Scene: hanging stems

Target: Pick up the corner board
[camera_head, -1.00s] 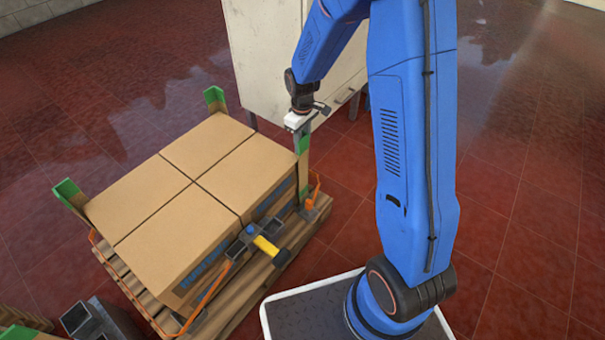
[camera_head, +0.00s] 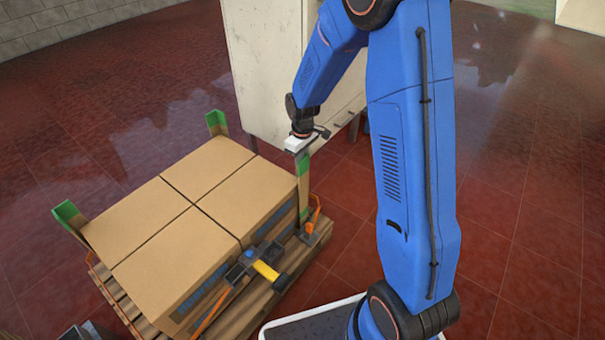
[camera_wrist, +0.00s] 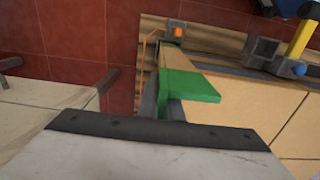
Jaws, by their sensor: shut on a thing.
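The corner board (camera_head: 304,190) is a tall brown angle strip with a green top, upright at the near-right corner of the stacked cartons (camera_head: 190,205). My gripper (camera_head: 303,153) is at its upper end and is shut on it. In the wrist view the board's green end (camera_wrist: 195,88) shows just beyond the gripper's dark edge, with a grey finger (camera_wrist: 172,106) against it. The gripper's body hides part of the grip. The board's foot is near the pallet, beside a grey corner fitting.
The cartons stand on a wooden pallet (camera_head: 262,305) with an orange strap (camera_head: 212,310) and a yellow-handled tensioner (camera_head: 264,270). Other green-topped boards stand at the left (camera_head: 70,215) and back (camera_head: 216,122) corners. A white cabinet (camera_head: 265,75) stands close behind the gripper. Red floor lies open at right.

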